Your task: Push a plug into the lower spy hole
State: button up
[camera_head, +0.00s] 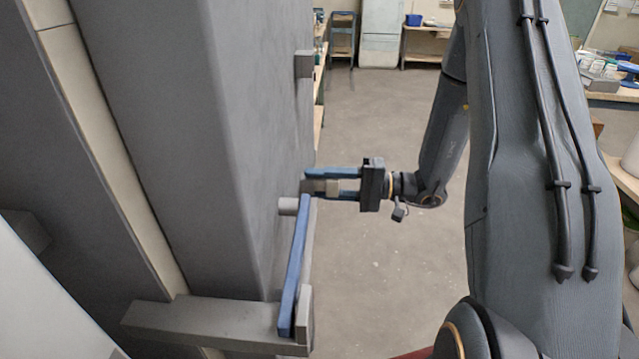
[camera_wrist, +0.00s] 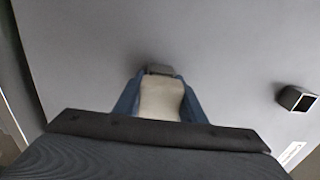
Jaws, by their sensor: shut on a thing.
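My gripper (camera_head: 332,186) is shut on a pale, cream plug (camera_head: 320,187), held between its blue fingers. In the wrist view the plug (camera_wrist: 160,100) fills the gap between the fingers and points at the grey kiln wall. A grey block-shaped fitting (camera_wrist: 159,69) on the wall shows just beyond the plug's far end. It may be a spy hole's surround; its opening is hidden by the plug. I cannot tell whether the plug touches it or has entered. Another grey square fitting (camera_wrist: 297,98) with a dark opening sits on the wall to the right, apart from the gripper.
The kiln wall (camera_head: 240,110) stands left of my gripper. A blue bar (camera_head: 294,265) on grey brackets runs just below the gripper in the head view. Another grey block (camera_head: 303,64) juts from the wall farther up. Floor (camera_head: 390,275) is clear; shelves and tables stand behind.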

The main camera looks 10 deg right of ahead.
jog(key=shift+a, duration=0.15)
jog(key=shift+w+a, duration=0.1)
jog(key=shift+a, duration=0.15)
jog(key=o, duration=1.4)
jog(key=v, duration=0.9)
jog(key=shift+d, duration=0.2)
dwell(0.5)
grip_shut()
dwell(0.4)
dwell(1.4)
